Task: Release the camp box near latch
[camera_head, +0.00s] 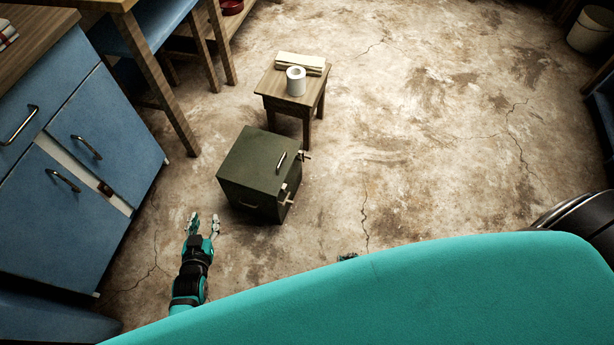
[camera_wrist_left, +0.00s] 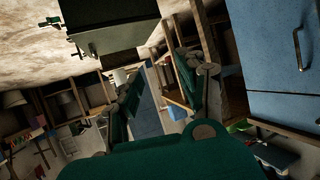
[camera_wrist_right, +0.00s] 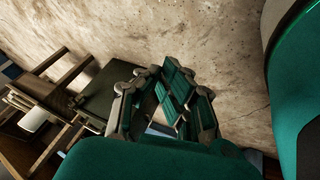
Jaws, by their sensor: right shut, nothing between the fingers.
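The camp box (camera_head: 250,160) is a dark green box standing on the floor, with a handle on its lid. Two pale latches stick out on its right side: the far latch (camera_head: 304,155) and the near latch (camera_head: 287,198). The box shows upside down in the left wrist view (camera_wrist_left: 115,35) and partly behind the fingers in the right wrist view (camera_wrist_right: 108,92). My left gripper (camera_head: 204,222) is open and empty, just in front of the box's near left corner, apart from it. My right gripper (camera_wrist_right: 162,78) is shut and empty; in the head view my teal body hides nearly all of it.
Blue cabinets (camera_head: 75,170) line the left. The cracked floor right of the box is clear. A bucket (camera_head: 590,28) stands far right.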

